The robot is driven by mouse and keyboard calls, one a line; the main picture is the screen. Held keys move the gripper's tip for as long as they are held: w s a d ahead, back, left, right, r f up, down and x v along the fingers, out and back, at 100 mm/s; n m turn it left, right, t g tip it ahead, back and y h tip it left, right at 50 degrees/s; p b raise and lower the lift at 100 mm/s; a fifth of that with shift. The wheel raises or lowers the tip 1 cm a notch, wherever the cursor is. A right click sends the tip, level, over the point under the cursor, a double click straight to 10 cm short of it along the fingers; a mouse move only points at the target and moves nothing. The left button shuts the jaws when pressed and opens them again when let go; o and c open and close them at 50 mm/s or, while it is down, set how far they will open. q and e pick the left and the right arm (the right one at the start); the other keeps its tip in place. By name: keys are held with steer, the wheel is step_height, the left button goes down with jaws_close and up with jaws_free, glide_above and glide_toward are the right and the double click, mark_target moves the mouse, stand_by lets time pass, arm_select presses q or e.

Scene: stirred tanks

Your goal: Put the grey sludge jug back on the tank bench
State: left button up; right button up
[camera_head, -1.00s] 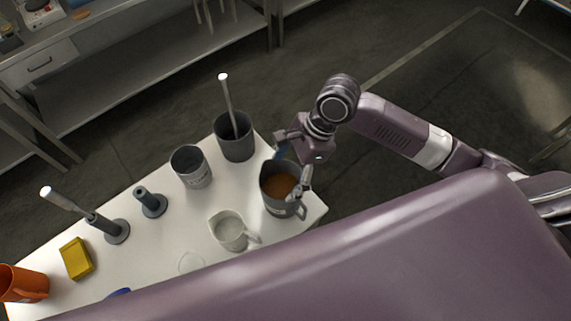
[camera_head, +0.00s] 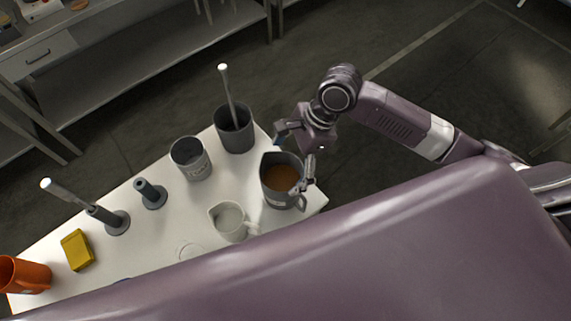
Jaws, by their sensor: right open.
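The grey sludge jug (camera_head: 277,197), with brown contents, stands upright on the white tank bench (camera_head: 171,228) near its right end. Its handle points to the lower right. My right gripper (camera_head: 294,162) is open at the far right side of the jug. One finger is beyond the rim and the other is near the handle side; whether either touches the jug I cannot tell. My left gripper is not in view.
A white jug (camera_head: 229,222) stands close to the left of the grey jug. A grey tank with a rod (camera_head: 235,131) and another grey tank (camera_head: 190,159) stand behind. Grey stands, a yellow block (camera_head: 77,250) and an orange jug (camera_head: 24,275) are further left.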

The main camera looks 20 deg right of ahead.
steer(key=b+v, duration=0.2)
steer(key=v, duration=0.9)
steer(key=shift+r, duration=0.2)
steer(key=shift+d, duration=0.15)
